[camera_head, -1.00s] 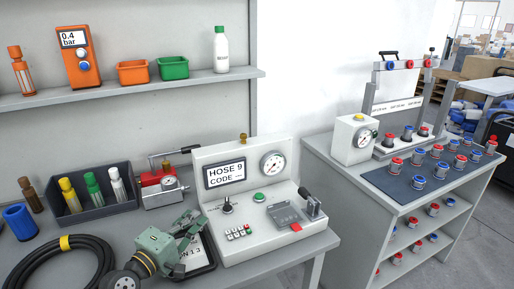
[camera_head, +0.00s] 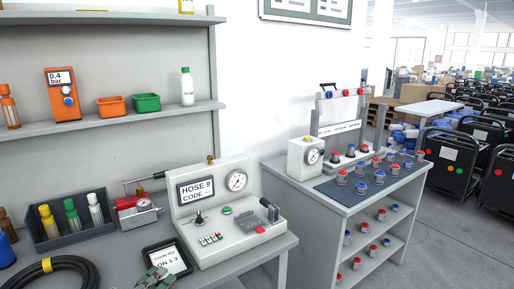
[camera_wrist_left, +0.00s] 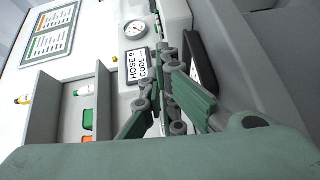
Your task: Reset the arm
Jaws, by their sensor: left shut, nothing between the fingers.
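My left gripper (camera_head: 152,278) shows at the bottom edge of the head view, low in front of the black-framed tablet (camera_head: 168,258). In the left wrist view, its green and grey fingers (camera_wrist_left: 165,85) are closed together with nothing between them. The white test machine (camera_head: 232,222) stands behind and right of the gripper, with a screen reading "HOSE 9 CODE" (camera_head: 196,190) and a round gauge (camera_head: 237,180). The gripper looks apart from the machine. Most of my left arm is out of the head view. My right gripper is not in view.
A black coiled hose (camera_head: 60,270) lies at the front left of the bench. A dark bin (camera_head: 72,236) holds several bottles beside a red and grey pump (camera_head: 135,210). A shelf (camera_head: 110,126) hangs above. At right is a grey cabinet (camera_head: 305,204) carrying several red and blue parts.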

